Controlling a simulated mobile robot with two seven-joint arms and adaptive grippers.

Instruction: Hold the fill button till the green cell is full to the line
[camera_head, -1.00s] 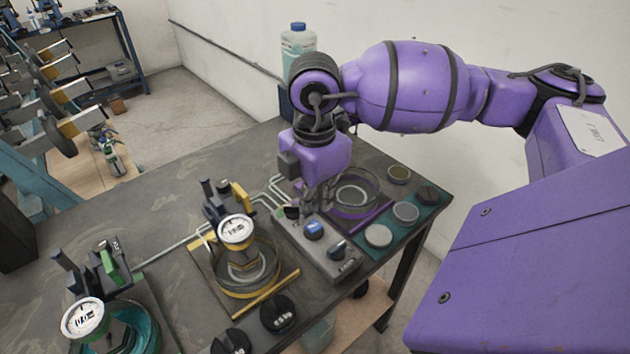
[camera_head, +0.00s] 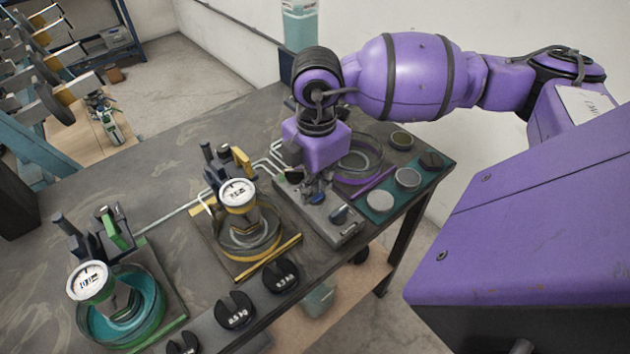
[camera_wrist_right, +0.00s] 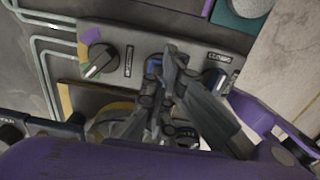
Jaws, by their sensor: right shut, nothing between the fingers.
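The green cell (camera_head: 152,312) is a round dish with teal inside, at the lower left of the head view; its fill line cannot be made out. A white-faced gauge (camera_head: 90,281) stands over it, its reading too small to tell. The grey control box (camera_head: 290,198) stands at the table's right part. My right gripper (camera_head: 318,196) is shut and empty, fingers down at the box's middle. In the right wrist view its fingertips (camera_wrist_right: 163,65) are at the blue button (camera_wrist_right: 153,62), mostly covering it; contact cannot be told. My left gripper is out of view.
A selector knob (camera_wrist_right: 100,62) with coloured arcs and another blue-dark knob (camera_wrist_right: 214,80) flank the button. The yellow cell (camera_head: 247,250) and purple cell (camera_head: 372,165) stand either side of the box. Black slotted weights (camera_head: 235,310) lie along the front edge.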

